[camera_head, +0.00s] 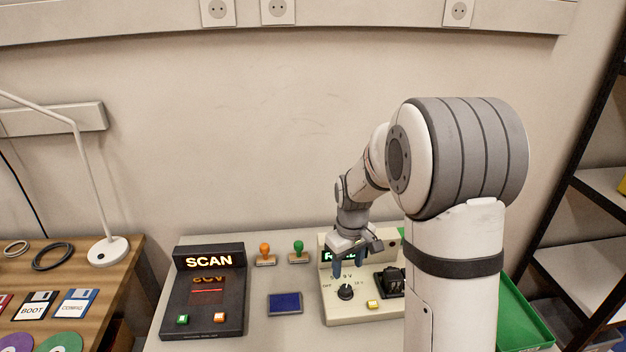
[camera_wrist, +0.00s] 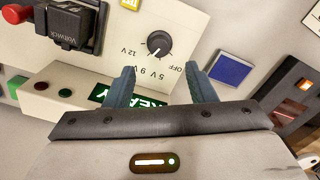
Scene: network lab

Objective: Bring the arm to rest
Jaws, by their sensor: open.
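My gripper (camera_head: 350,262) hangs above the cream power unit in the head view, with my arm reaching down from the right. In the wrist view my gripper (camera_wrist: 160,88) has its two dark blue fingers apart with nothing between them. Beyond the fingertips is the unit's black knob (camera_wrist: 159,43), with OFF, 5V, 9V and 12V marks around it. The knob also shows in the head view (camera_head: 346,292). The unit's green display (camera_wrist: 140,102) is partly hidden by the fingers. Whether a finger touches the panel is hard to tell.
A dark SCAN box (camera_head: 208,262) stands to the left, with a blue pad (camera_head: 285,303) between it and the power unit. An orange stamp (camera_head: 265,254) and a green stamp (camera_head: 298,252) stand behind. A green tray (camera_head: 525,320) is at right, near a shelf rack.

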